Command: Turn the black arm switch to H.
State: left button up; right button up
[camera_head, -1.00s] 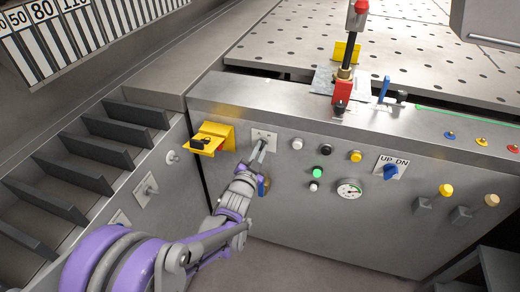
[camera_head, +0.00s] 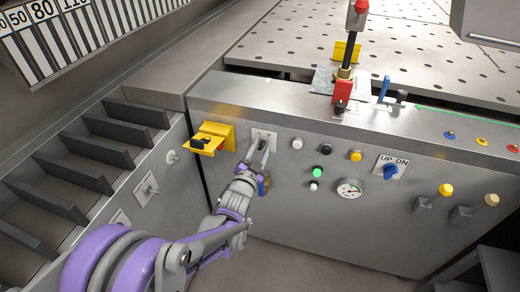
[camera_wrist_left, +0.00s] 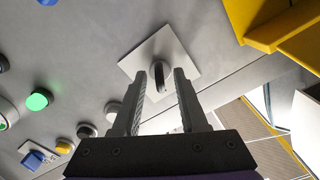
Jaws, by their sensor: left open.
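A dark, narrow switch knob (camera_wrist_left: 159,76) stands on a pale square plate (camera_wrist_left: 178,50) in the left wrist view. The plate shows in the head view (camera_head: 272,134) on the front panel, right of a yellow box. My left gripper (camera_head: 260,147) is at the plate. It is open, and in the wrist view its fingertips (camera_wrist_left: 161,82) stand on either side of the knob, with gaps visible. I cannot tell the exact depth between fingertips and knob. In the head view the fingers largely hide the knob. No H marking is readable. My right gripper is not in view.
The yellow box (camera_head: 219,131) with a dark handle juts out left of the plate. Right of it are several push buttons, a gauge (camera_head: 350,188) and a blue UP/DN knob (camera_head: 391,171). A blue handle (camera_head: 264,185) sits below the plate, near my gripper.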

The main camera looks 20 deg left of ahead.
pick_arm(q)
jog(key=shift+s, duration=0.1)
jog(key=s, duration=1)
jog(key=shift+s+a, duration=0.2)
jog(key=shift+s, duration=0.1)
dwell(1.3)
